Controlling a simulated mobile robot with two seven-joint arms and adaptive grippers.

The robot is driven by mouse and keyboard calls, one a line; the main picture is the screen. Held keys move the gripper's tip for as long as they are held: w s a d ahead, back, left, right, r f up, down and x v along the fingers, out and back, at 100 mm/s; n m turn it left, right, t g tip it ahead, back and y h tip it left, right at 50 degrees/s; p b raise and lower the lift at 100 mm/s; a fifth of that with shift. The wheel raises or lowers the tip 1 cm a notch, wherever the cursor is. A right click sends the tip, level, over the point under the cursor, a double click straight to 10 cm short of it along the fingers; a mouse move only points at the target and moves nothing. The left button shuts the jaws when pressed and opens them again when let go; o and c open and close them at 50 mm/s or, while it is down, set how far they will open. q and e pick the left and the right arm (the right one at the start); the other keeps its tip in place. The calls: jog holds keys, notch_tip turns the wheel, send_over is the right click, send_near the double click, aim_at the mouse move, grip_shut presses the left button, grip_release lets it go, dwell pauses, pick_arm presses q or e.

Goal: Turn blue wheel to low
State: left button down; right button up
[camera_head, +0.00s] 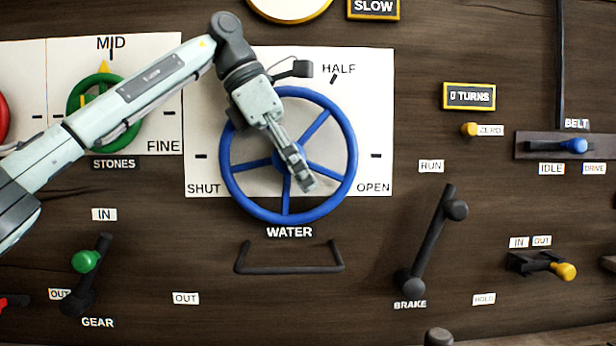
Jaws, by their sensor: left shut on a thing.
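The blue wheel (350,143), with several spokes, is mounted on a white plate (375,80) above the label WATER. The plate reads SHUT at lower left, HALF at the top and OPEN at lower right; I see no mark reading low. My left gripper (304,181) reaches in from the upper left across the wheel. Its fingers are shut on the blue wheel near the hub, at the lower right spoke. The gripper hides part of the hub and upper rim. I cannot see a pointer on the wheel. My right gripper is not in view.
My left arm passes over the green STONES wheel (73,98). A dark bar handle (290,270) sits below the blue wheel. The GEAR lever (86,262) is at lower left and the BRAKE lever (430,240) at right.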

pick_arm(q)
jog(key=shift+r, duration=0.1)
dwell(0.4)
jog(key=c, duration=1.3)
grip_release()
jog(key=v, duration=1.2)
